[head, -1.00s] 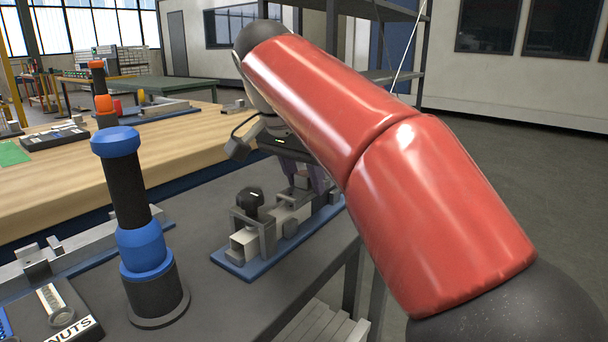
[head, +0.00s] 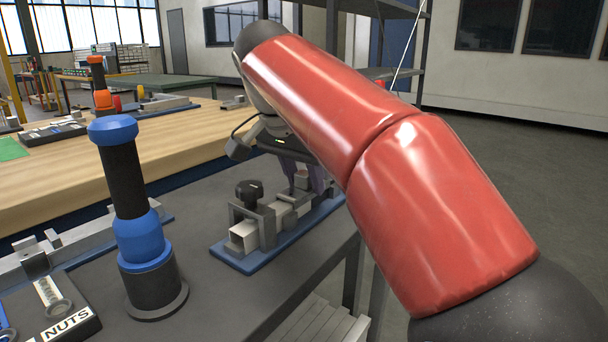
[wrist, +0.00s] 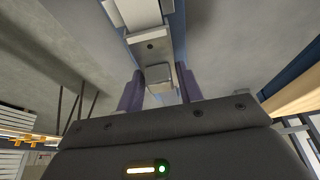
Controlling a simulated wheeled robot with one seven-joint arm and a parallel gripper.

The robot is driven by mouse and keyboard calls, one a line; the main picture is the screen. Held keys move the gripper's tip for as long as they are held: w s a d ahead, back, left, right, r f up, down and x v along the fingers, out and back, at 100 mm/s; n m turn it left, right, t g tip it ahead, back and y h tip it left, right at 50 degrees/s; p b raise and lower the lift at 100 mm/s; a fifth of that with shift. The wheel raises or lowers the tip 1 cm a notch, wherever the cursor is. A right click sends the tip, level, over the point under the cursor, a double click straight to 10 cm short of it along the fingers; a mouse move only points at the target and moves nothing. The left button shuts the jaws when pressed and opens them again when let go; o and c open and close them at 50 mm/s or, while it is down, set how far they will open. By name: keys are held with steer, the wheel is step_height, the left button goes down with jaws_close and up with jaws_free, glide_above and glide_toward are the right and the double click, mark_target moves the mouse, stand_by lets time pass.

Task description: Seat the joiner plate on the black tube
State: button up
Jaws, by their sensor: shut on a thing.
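My gripper (head: 304,182) is pointed down over the far end of a clamped tube assembly, partly behind my red arm. In the wrist view its purple fingers (wrist: 160,85) are shut on a small grey block, which looks like part of the joiner plate (wrist: 158,74). A grey flat stretch with a dark hole (wrist: 151,46) lies just ahead of it; I cannot tell whether it is plate or tube. A pale square tube (head: 243,236) lies in the clamp at the near end. I cannot clearly make out the black tube or whether the plate touches it.
The clamp has a black knob (head: 249,190) and stands on a blue base (head: 245,262) on the grey bench (head: 215,290). A blue-and-black post (head: 127,190) and a NUTS tray (head: 72,330) stand to the left. My arm blocks the right side of the bench.

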steer(key=shift+f, duration=0.25)
steer(key=o, duration=1.7)
steer(key=shift+c, duration=0.2)
steer(key=shift+r, duration=0.1)
step_height(320, 180, up, 2)
steer(key=shift+r+p, duration=0.2)
steer(key=shift+p, duration=1)
steer(key=shift+r+p, duration=0.35)
steer(key=shift+r, duration=1.85)
